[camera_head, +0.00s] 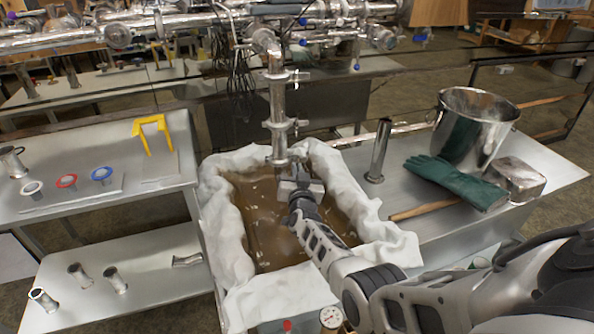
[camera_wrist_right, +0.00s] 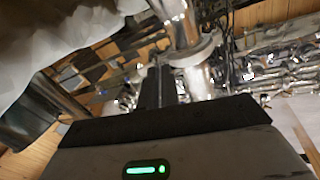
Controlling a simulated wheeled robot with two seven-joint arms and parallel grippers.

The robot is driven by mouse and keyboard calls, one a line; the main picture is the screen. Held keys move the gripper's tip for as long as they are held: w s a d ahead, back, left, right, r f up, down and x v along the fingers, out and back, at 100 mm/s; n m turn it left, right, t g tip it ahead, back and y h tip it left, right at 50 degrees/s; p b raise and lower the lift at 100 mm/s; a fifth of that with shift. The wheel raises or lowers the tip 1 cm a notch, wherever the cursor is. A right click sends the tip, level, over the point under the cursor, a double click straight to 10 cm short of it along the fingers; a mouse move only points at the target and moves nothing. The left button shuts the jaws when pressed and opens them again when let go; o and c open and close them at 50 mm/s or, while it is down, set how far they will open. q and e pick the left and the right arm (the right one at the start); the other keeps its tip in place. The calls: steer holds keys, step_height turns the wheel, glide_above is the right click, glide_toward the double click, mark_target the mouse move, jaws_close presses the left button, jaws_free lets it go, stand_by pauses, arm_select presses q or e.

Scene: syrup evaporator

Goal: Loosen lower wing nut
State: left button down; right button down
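A vertical steel pipe (camera_head: 277,95) hangs over a cloth-lined basin. It has an upper clamp (camera_head: 279,77) and a lower clamp (camera_head: 278,123), each with a small wing nut on its right side; the lower wing nut (camera_head: 301,122) is small. My right gripper (camera_head: 297,172) is below the lower clamp, by the pipe's bottom end, apart from the lower wing nut. In the right wrist view its dark fingers (camera_wrist_right: 160,86) stand close beside the pipe (camera_wrist_right: 185,30) and its flange; their gap is unclear. My left gripper is not in view.
The basin of brown liquid has a white cloth rim (camera_head: 222,240). On the left table (camera_head: 110,200) stand a yellow bracket (camera_head: 152,130) and coloured rings. On the right are a steel pot (camera_head: 475,125), green gloves (camera_head: 455,182) and an upright tube (camera_head: 379,150).

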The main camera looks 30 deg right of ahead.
stand_by(0.4)
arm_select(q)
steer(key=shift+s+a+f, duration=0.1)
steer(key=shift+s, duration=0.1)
arm_select(e)
steer(key=c, duration=1.6)
jaws_free()
